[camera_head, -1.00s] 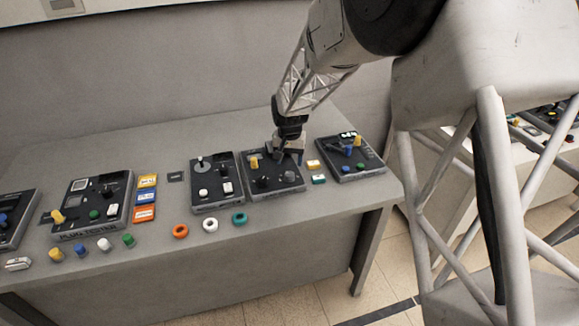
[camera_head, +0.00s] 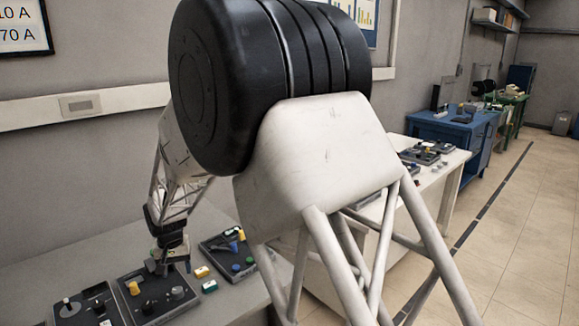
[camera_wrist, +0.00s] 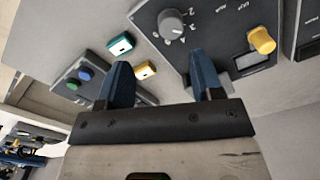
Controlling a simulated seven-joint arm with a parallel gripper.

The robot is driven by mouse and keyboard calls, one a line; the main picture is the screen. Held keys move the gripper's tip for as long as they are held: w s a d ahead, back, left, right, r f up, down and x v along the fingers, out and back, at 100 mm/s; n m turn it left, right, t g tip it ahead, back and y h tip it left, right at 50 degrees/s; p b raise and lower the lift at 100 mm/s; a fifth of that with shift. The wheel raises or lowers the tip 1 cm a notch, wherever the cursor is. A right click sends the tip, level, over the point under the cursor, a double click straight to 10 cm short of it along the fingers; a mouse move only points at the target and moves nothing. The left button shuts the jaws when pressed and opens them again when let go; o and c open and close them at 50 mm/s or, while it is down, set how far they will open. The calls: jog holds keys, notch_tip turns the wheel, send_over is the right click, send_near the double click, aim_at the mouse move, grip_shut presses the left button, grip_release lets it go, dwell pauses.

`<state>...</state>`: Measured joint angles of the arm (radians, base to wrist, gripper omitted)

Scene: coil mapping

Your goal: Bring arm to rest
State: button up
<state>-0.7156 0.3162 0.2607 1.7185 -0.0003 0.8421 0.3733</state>
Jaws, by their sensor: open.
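My gripper (camera_head: 172,262) hangs low over the far edge of a black panel (camera_head: 155,306) on the grey table, pointing down. In the wrist view its two blue fingers (camera_wrist: 162,76) stand apart with nothing between them. Beyond the fingertips lies the same dark panel (camera_wrist: 218,32) with a grey dial (camera_wrist: 172,22) and a yellow knob (camera_wrist: 262,41). The right finger overlaps the panel's edge in that view; I cannot tell whether it touches. My arm's upper part fills the middle of the head view.
A yellow block (camera_head: 202,272) and a teal block (camera_head: 209,286) lie right of the panel. Another black panel (camera_head: 228,246) stands beyond them, and one more (camera_head: 88,316) at left. Behind my arm are a white table (camera_head: 452,160) and a blue bench (camera_head: 440,124).

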jog(key=s+d+r+m, duration=0.1)
jog(key=s+d+r, duration=0.2)
jog(key=d+r, duration=0.55)
jog(key=s+d+r+t, duration=0.1)
jog(key=s+d+r, duration=0.25)
jog(key=d, duration=1.05)
jog(key=s+d+r+m, duration=0.15)
jog(key=d+r, duration=0.45)
jog(key=d, duration=0.6)
jog(key=s+d+m, duration=0.1)
jog(key=s+d, duration=0.9)
jog(key=s, duration=0.2)
jog(key=s+d+r+t, duration=0.1)
jog(key=s+d, duration=0.9)
jog(key=s, duration=0.3)
jog(key=shift+d+m+t, duration=0.2)
jog(key=shift+m+t, duration=0.1)
jog(key=shift+m, duration=0.05)
